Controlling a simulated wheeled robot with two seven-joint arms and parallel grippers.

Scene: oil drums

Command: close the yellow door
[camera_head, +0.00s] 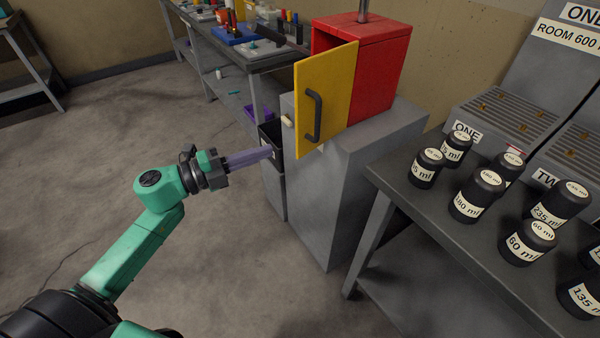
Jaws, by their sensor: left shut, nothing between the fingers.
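The yellow door (335,85) stands open on the front of a red box (376,62). It has a dark curved handle (313,115) on the face toward me. The box sits on a grey cabinet (335,190). My left gripper (268,152) is shut and empty, its purple-grey fingers pointing right toward the door. In the picture its tips are to the left of the handle and a little lower, apart from it. My right gripper is out of view.
A dark table (440,215) at the right holds several black labelled bottles (468,205). A workbench (262,62) with tools stands behind, left of the box. A dark bin (270,139) is near the gripper tips. The floor at left is clear.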

